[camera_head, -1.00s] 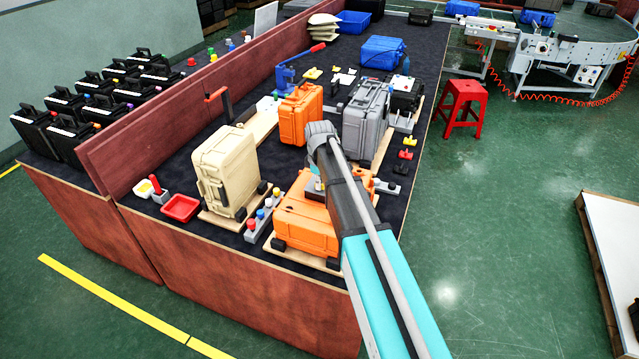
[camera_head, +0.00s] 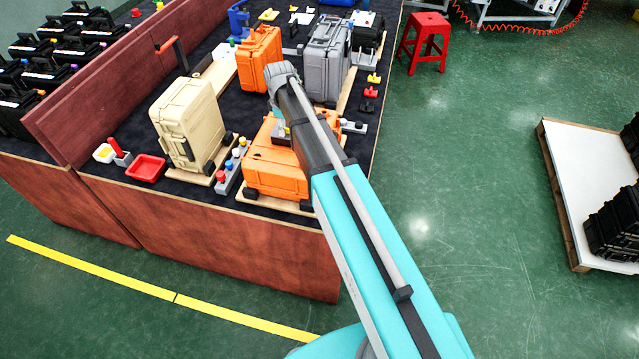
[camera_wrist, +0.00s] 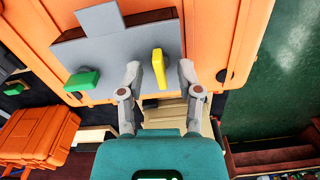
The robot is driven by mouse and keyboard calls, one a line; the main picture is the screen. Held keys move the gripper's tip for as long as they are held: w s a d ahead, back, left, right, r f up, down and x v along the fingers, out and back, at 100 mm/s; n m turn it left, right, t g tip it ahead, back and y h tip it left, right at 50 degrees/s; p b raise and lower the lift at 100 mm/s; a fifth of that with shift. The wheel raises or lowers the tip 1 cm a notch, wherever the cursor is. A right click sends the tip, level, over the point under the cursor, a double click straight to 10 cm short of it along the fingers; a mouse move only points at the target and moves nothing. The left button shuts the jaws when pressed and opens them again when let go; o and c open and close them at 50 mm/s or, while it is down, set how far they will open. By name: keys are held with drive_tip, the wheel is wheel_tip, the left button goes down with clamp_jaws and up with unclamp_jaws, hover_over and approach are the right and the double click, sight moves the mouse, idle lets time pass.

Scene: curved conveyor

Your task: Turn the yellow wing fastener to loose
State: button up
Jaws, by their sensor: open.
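My gripper (camera_wrist: 160,72) is open, with one finger on each side of the yellow wing. Gaps show between the wing and both fingers; I cannot tell how far the tips reach in depth. In the head view, the orange case (camera_head: 268,172) lies on the bench beneath my arm, and the fastener and gripper are hidden.
A beige case (camera_head: 187,118) stands left of the orange case, with a strip of coloured knobs (camera_head: 230,168) between them. A grey case (camera_head: 325,62) and another orange case (camera_head: 259,54) stand behind.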

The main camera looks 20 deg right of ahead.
drive_tip(key=m, duration=0.4)
drive_tip(key=shift+m, duration=0.3)
drive_tip(key=m, duration=0.3)
drive_tip(key=shift+m, duration=0.4)
drive_tip(key=m, duration=0.3)
drive_tip(key=shift+m, duration=0.4)
drive_tip(key=m, duration=0.4)
wheel_tip(320, 180, up, 14)
drive_tip(key=p, duration=1.4)
drive_tip(key=s+d+f+n+b, duration=0.2)
drive_tip(key=s+f+b, duration=0.7)
drive_tip(key=s, duration=0.2)
drive_tip(key=s+d+f+n+b, duration=0.3)
drive_tip(key=s+f+b, duration=0.5)
drive_tip(key=s, duration=0.4)
drive_tip(key=shift+s+f+n+b, duration=0.15)
drive_tip(key=shift+f+n+b, duration=0.15)
drive_tip(key=shift+f+b, duration=0.15)
drive_tip(key=shift+r, duration=0.1)
drive_tip(key=w+a+r+n+p, duration=0.2)
drive_tip(key=w+r+p, duration=0.6)
drive_tip(key=w, duration=0.3)
drive_tip(key=w+a+r+n+p, duration=0.2)
drive_tip(key=w+a+r+p, duration=0.1)
drive_tip(key=w+r+p, duration=0.6)
drive_tip(key=w, duration=0.3)
drive_tip(key=shift+w+r+n+p, duration=0.15)
drive_tip(key=shift+r+n+p, duration=0.1)
drive_tip(key=shift+n+p, duration=0.15)
